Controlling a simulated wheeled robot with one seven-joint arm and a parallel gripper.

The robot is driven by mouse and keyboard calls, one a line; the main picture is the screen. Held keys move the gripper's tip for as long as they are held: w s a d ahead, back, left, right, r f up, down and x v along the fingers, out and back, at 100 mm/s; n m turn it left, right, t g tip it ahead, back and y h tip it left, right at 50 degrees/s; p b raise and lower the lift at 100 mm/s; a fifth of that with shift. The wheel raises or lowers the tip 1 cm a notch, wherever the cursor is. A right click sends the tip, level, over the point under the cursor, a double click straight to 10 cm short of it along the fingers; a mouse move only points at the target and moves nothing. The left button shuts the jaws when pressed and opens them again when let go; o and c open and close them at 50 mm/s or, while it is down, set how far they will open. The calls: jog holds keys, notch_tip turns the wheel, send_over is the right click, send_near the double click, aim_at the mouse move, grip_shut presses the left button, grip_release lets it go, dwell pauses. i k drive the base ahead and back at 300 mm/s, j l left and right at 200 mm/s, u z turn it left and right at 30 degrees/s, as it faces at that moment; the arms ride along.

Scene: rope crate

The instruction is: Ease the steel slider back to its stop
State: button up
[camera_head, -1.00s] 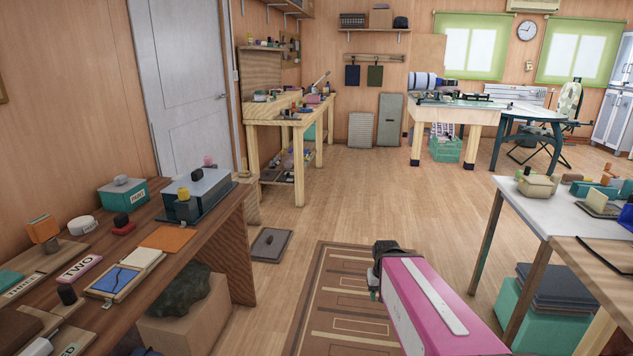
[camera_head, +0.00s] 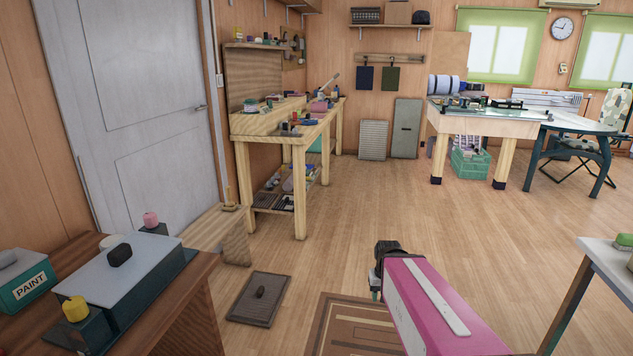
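A grey metal-looking plate (camera_head: 128,268) with a black knob (camera_head: 119,255) lies on top of a dark teal box (camera_head: 130,310) on the brown table at the lower left. It may be the steel slider, but I cannot tell for sure. A yellow knob (camera_head: 75,309) stands at the box's near left corner and a pink one (camera_head: 150,219) behind it. My gripper (camera_head: 377,272) shows small and dark at the end of my pink arm, right of and well apart from the box. Its fingers are too unclear to tell whether they are open.
The brown table (camera_head: 190,312) ends right of the box. A green PAINT box (camera_head: 24,280) stands on its left. A dark board (camera_head: 259,299) and a patterned mat (camera_head: 350,325) lie on the floor. A wooden workbench (camera_head: 300,150) stands ahead; open floor extends to its right.

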aim_at(295, 132)
jog(key=i+u, duration=0.2)
jog(key=i, duration=0.25)
jog(key=i+l+u, duration=0.25)
jog(key=i, duration=0.2)
jog(key=i+l+u, duration=0.2)
jog(key=i, duration=0.2)
